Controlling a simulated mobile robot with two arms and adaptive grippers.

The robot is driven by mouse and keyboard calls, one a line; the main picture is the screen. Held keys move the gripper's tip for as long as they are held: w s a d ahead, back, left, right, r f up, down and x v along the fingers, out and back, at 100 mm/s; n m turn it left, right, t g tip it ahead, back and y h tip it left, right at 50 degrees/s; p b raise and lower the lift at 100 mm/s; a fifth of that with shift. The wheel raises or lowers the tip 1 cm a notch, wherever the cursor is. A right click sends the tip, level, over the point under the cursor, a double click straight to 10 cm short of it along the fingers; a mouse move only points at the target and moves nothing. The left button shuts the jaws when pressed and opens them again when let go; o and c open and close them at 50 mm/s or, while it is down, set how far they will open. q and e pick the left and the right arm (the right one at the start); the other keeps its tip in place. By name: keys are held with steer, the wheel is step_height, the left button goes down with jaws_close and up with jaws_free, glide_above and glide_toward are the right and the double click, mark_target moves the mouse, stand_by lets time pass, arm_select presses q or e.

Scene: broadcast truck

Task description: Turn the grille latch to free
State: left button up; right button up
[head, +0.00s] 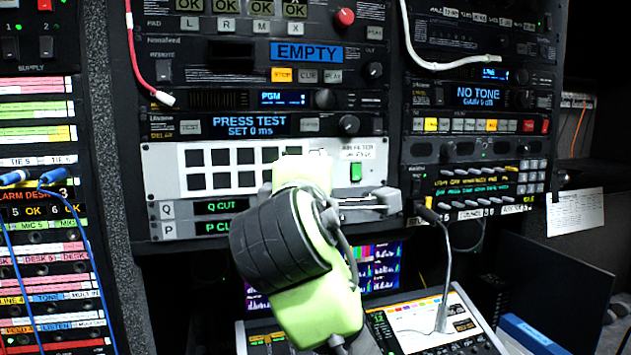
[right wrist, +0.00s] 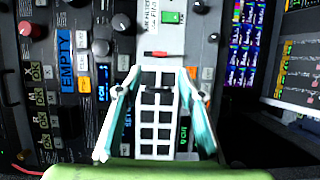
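The grille (head: 240,157) is a pale panel with rows of black square openings, left of an "AIR FILTER" label and a green indicator. In the right wrist view the grille (right wrist: 157,125) stands on end between my fingers. A small red bar, apparently the latch (right wrist: 158,54), lies just beyond its upper end. In the head view my right arm hides that spot. My right gripper (right wrist: 160,75) is open and empty, its fingertips on either side of the grille's upper end, short of the red bar in the picture. Contact cannot be told. My left gripper is not in view.
Knobs and switches surround the grille, with a red knob (head: 344,17) above. A red cable (head: 137,60) and a white cable (head: 430,62) hang over the rack. A gooseneck microphone (head: 446,270) and a tilted console (head: 425,320) stand below right.

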steer(key=shift+s+a, duration=0.1)
steer(key=shift+s, duration=1.1)
steer(key=shift+f, duration=0.1)
